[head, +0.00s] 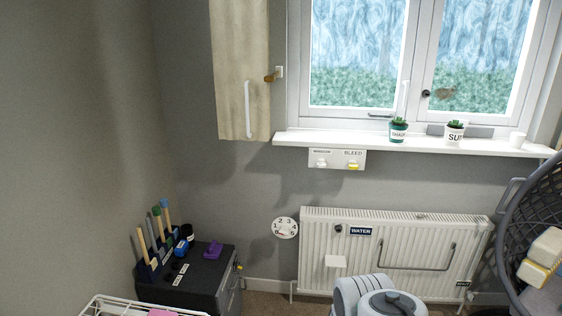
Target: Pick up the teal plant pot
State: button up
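The teal plant pot (398,134) stands upright on the white windowsill (330,141), below the middle of the window. It holds a small green plant and carries a pale label with dark lettering. A white pot (454,134) with a similar plant and dark letters stands to its right on the sill. My gripper is not in view. A white and grey part of my arm shows at the bottom, well below the sill and apart from the pot.
A white radiator (405,232) is under the sill. A small shelf marked "BLEED" (338,158) hangs below the sill's left part. A wooden cabinet (240,70) is left of the window. A dark unit (195,275) with tools stands lower left. A dark round lattice (535,220) fills the right edge.

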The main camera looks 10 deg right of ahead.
aim_at(398, 128)
jog(key=i, duration=1.95)
